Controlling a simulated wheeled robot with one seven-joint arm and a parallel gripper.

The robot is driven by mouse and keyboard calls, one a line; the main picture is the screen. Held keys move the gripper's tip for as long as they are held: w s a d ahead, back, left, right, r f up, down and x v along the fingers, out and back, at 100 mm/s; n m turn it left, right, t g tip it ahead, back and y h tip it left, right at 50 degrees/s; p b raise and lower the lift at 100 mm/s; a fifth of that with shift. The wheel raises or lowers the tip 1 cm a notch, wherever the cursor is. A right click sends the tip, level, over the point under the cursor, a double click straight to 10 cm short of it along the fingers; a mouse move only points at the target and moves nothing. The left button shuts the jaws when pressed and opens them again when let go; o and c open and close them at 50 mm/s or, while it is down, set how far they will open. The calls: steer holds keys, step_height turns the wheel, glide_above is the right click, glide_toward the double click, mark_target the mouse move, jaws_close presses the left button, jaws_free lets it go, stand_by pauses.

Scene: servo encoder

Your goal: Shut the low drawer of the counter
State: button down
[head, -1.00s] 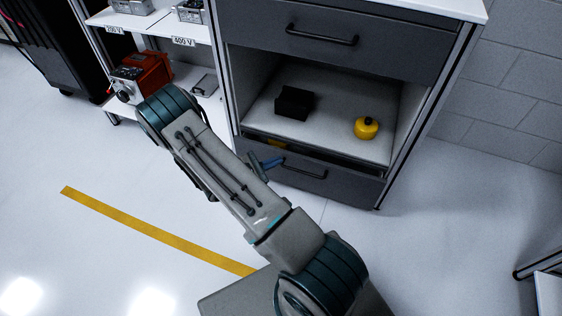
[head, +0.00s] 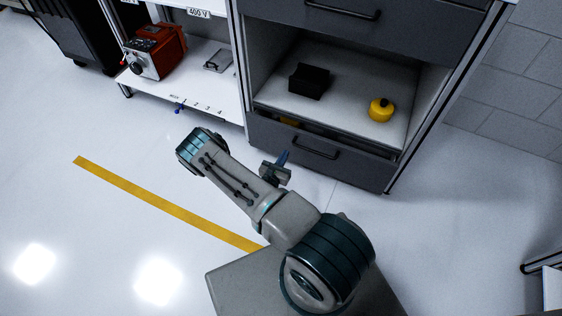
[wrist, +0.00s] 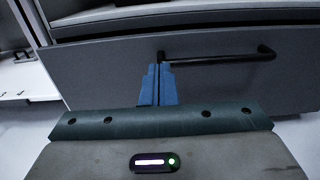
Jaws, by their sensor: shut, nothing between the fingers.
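The low drawer (head: 350,165) is the dark grey front at the bottom of the counter. In the head view it stands slightly open, with a narrow gap above its front and a bit of something yellow (head: 289,121) inside. Its black bar handle (head: 315,153) also shows in the wrist view (wrist: 225,58). My gripper (head: 284,157) is shut and empty, in front of the drawer by the left end of the handle. In the wrist view its blue fingers (wrist: 158,83) point at the drawer front (wrist: 110,75), their tips overlapping the handle's left end. I cannot tell whether they touch.
Above the drawer is an open compartment holding a black box (head: 309,81) and a yellow round item (head: 381,110). An upper drawer (head: 340,30) is above that. A shelf with a red device (head: 155,50) stands left. The floor around a yellow line (head: 160,202) is clear.

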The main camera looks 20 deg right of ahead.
mark_target(296, 133)
steer(key=b+x, duration=0.2)
steer(key=x, duration=0.7)
steer(key=shift+w+d+b, duration=0.1)
steer(key=shift+d+b, duration=0.1)
steer(key=shift+b, duration=0.2)
